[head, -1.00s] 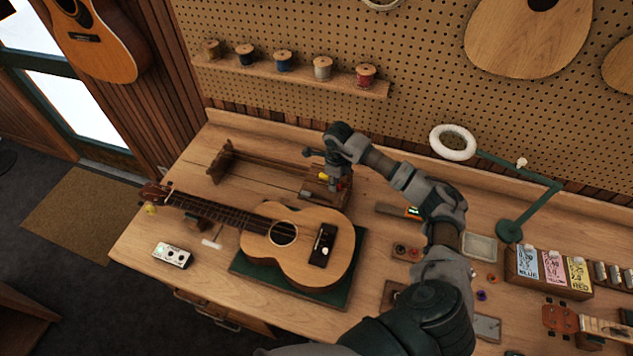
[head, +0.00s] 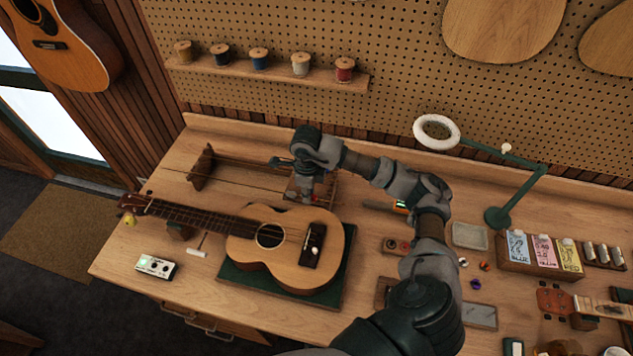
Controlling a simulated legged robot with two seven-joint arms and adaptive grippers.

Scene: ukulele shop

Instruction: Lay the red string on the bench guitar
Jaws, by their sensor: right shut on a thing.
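The bench guitar (head: 240,225), a small ukulele-shaped instrument, lies face up with its neck to the left, its body on a green mat (head: 243,281). Behind it a wooden string rack (head: 203,168) stands with thin strings stretched to its right end. My right gripper (head: 302,192) is at that right end, just behind the guitar body, pointing down and shut. A small red piece (head: 317,200), seemingly the red string's end, shows beside its fingers. The fingers and the string between them are too small to make out. My left gripper is not in view.
A pegboard shelf (head: 270,80) of thread spools is behind the bench. A ring lamp (head: 437,132) and string packets (head: 540,252) stand to the right. A small tuner box (head: 157,266) lies front left. Small parts trays are right of the guitar.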

